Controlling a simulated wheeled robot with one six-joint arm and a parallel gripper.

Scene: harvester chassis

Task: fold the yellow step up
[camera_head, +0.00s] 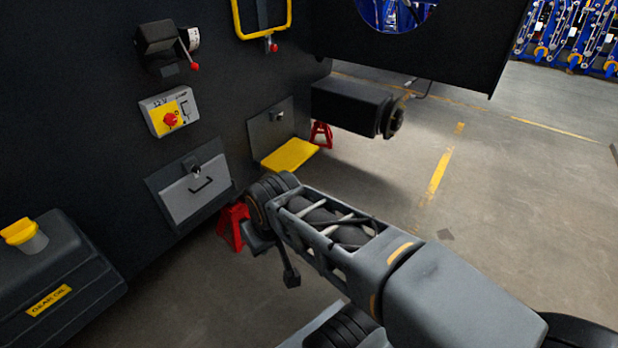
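The yellow step (290,155) is folded down. It sticks out roughly level from the foot of a dark mounting plate (272,118) on the chassis side. My arm reaches in from the lower right, and its wrist is in front of and below the step in the picture. My gripper (272,262) hangs below the wrist, partly hidden by it. Two dark finger-like parts show spread apart with nothing between them, so it looks open. It is apart from the step.
Left of the step are a grey hatch with a handle (196,189) and a switch box with a red knob (170,112). A dark cylinder housing (350,106) juts out to the right. Red stands (233,226) are below the chassis. A gear oil tank (50,280) is at lower left. The floor at right is clear.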

